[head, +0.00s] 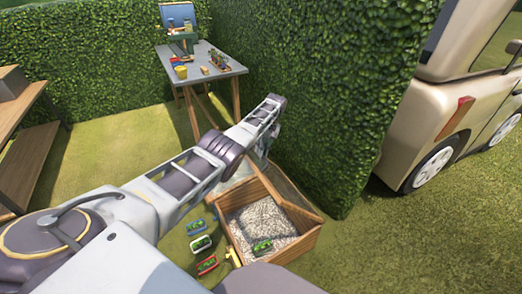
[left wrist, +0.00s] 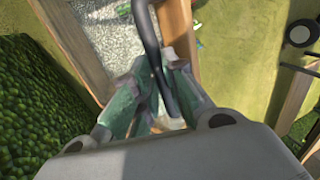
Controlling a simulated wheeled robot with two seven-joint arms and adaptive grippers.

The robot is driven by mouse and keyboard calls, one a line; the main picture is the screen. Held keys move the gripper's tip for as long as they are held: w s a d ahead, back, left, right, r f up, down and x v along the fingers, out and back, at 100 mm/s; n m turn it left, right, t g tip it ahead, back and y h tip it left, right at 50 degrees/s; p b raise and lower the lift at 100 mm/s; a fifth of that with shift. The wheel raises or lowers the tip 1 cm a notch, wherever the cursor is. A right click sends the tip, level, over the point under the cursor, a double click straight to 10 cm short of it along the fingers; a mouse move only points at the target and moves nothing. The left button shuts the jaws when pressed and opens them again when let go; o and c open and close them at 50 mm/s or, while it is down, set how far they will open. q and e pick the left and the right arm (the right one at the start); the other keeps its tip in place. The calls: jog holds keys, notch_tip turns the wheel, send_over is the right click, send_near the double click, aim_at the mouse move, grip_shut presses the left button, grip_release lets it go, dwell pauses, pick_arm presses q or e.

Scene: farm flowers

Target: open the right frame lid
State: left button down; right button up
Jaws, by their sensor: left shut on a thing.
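The wooden frame box (head: 303,243) stands on the grass, with pale gravel in its open front part. Toward the hedge, a wood-edged see-through panel (head: 288,188), apparently a lid, sits at its right back. Another pale panel (head: 232,178) lies at the left back, partly behind my left arm. My left gripper (left wrist: 160,82) is shut on a dark bar-like handle (left wrist: 150,42) in the left wrist view. Wooden lid edges (left wrist: 177,40) and gravel show beyond it. In the head view its fingers are hidden by my arm. My right gripper is not seen.
Small plant trays (head: 200,244) stand on the grass left of the box, and one green plant (head: 262,246) sits on the gravel. A tall hedge (head: 325,100) is close behind. A work table (head: 215,65) stands farther back. Open grass lies to the right.

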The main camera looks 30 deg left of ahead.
pick_arm(q)
jog(key=c, duration=1.9)
grip_release()
jog(key=shift+d+f, duration=0.55)
jog(key=shift+f, duration=0.3)
jog(key=shift+o, duration=1.3)
jog(key=shift+w+f, duration=0.15)
jog(key=shift+o, duration=1)
jog(key=shift+w+f, duration=0.3)
jog(key=shift+w, duration=0.25)
jog(key=v, duration=1.2)
jog(key=shift+s+r, duration=0.25)
jog(key=shift+r, duration=0.1)
jog(key=shift+a, duration=0.1)
